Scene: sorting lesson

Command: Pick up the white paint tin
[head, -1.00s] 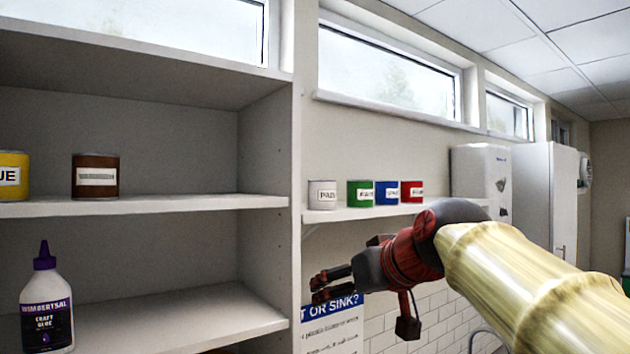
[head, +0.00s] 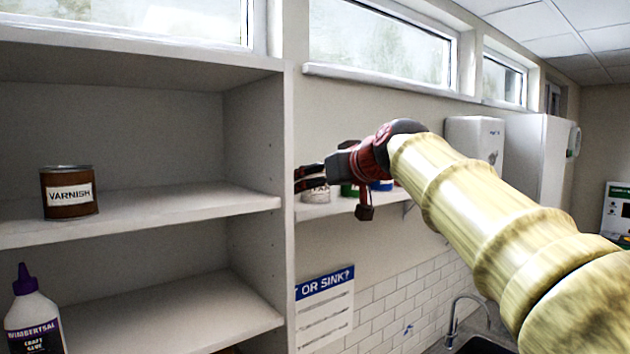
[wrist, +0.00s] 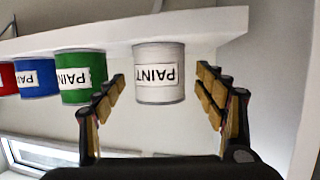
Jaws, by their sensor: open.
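The white paint tin (wrist: 158,93) stands on the wall shelf (wrist: 215,27), which appears upside down in the wrist view. My gripper (wrist: 165,80) is open, with one finger on each side of the white tin and gaps showing between. The green paint tin (wrist: 82,92) is close beside the left finger. In the head view my gripper (head: 310,178) is at the shelf in front of the white tin (head: 316,195), hiding part of it. The green tin (head: 347,190) and blue tin (head: 381,185) are also partly hidden by my arm.
Blue (wrist: 38,78) and red (wrist: 7,76) tins stand farther along the wall shelf. A tall shelf unit (head: 287,150) with an upright side panel is close to my gripper's left. It holds a brown varnish tin (head: 69,212) and a glue bottle (head: 33,318).

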